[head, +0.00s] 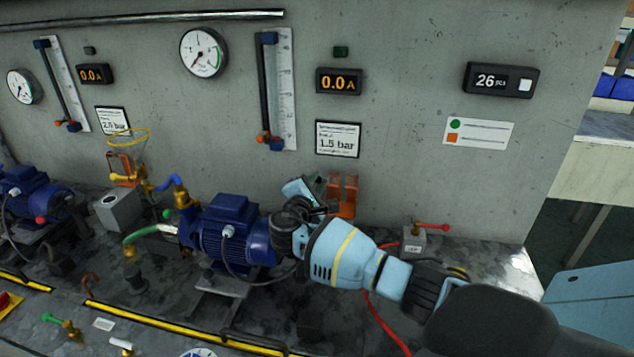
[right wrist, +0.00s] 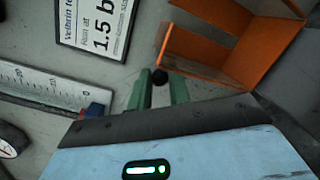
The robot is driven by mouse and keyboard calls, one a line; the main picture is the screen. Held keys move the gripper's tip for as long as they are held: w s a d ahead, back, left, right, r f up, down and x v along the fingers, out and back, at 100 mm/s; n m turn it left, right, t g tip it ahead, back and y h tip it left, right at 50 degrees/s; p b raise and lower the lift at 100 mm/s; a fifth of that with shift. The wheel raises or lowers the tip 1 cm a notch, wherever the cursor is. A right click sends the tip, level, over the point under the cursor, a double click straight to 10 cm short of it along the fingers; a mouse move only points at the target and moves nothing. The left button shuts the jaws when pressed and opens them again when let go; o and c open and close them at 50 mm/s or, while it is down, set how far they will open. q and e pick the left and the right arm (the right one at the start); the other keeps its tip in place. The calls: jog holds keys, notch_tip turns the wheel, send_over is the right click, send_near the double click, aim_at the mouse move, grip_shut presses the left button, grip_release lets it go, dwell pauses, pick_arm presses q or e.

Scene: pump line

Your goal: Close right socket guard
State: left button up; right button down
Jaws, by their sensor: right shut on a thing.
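The orange socket guard (head: 345,194) is on the grey wall's foot below the 1.5 bar card, behind the right motor. In the right wrist view the guard (right wrist: 262,50) shows as orange panels set at an angle, with an open gap between them. My right gripper (head: 319,184) is beside the guard's left side. Whether the knob joins the guard is hard to see. My left gripper is not in view.
The blue motor (head: 232,228) stands just left of my right wrist. A grey box with a red lever (head: 413,238) stands to the right. A red hose (head: 385,325) runs under my arm. The 1.5 bar card (head: 338,138) hangs above the guard.

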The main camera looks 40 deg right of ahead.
jog(key=c, duration=1.6)
grip_release()
jog(key=shift+r, duration=0.1)
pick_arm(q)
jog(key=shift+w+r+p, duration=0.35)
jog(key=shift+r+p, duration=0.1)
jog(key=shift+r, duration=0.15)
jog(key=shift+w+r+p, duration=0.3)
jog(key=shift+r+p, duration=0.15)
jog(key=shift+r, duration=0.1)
pick_arm(e)
jog(key=s+a+r, duration=0.1)
jog(key=s+a, duration=0.2)
jog(key=s, duration=0.1)
jog(key=s+a+r, duration=0.2)
jog(key=s+a, duration=0.1)
jog(key=s, duration=0.1)
jog(key=s+a+r, duration=0.1)
jog(key=s+a, duration=0.2)
jog(key=s, duration=0.2)
jog(key=shift+a+r, duration=0.15)
jog(key=shift+r, duration=0.25)
